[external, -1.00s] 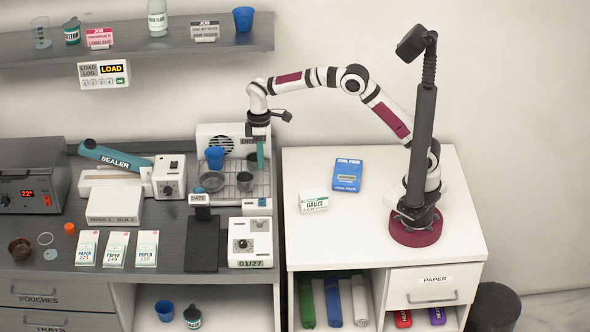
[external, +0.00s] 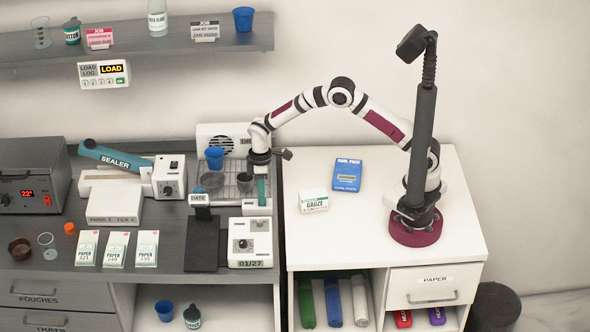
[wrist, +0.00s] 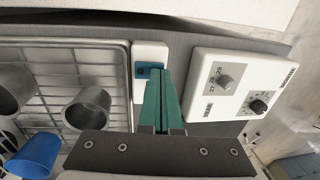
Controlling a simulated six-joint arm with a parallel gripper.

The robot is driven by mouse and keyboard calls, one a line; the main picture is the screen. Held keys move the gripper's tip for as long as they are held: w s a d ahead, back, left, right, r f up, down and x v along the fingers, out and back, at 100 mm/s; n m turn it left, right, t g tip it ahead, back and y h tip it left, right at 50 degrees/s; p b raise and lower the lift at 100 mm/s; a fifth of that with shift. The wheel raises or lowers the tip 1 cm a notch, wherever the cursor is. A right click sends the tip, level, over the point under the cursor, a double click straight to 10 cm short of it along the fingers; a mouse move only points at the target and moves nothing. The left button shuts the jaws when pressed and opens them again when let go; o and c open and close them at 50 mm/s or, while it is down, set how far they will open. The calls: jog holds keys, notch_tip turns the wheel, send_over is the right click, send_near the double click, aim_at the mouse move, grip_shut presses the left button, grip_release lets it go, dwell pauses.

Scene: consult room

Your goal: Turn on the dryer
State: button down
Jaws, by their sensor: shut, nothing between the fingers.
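The dryer (external: 226,135) is a white unit with a round grille, standing against the wall behind a wire rack. A small white box with a blue rocker switch (wrist: 149,71) sits at the rack's front right corner; the white box (external: 257,207) also shows in the external view. My gripper (external: 262,200) points down over this box. Its green fingers are together and empty. In the wrist view the fingertips (wrist: 161,74) are right beside or over the switch and partly cover it. I cannot tell whether they touch it.
A blue cup (external: 214,158) and grey cups stand on the rack (external: 238,193), left of my fingers. A white dial box (external: 250,242) marked 01/27 stands in front. The white cabinet top (external: 345,240) at right is mostly clear.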

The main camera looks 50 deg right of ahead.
jog(key=shift+a+f, duration=0.1)
jog(key=shift+f, duration=0.1)
jog(key=shift+w+d+r, duration=0.2)
jog(key=shift+w+d, duration=0.3)
jog(key=shift+d, duration=0.1)
notch_tip(320, 180, up, 14)
jog(key=w+d, duration=0.1)
dwell(0.5)
jog(key=shift+w, duration=0.1)
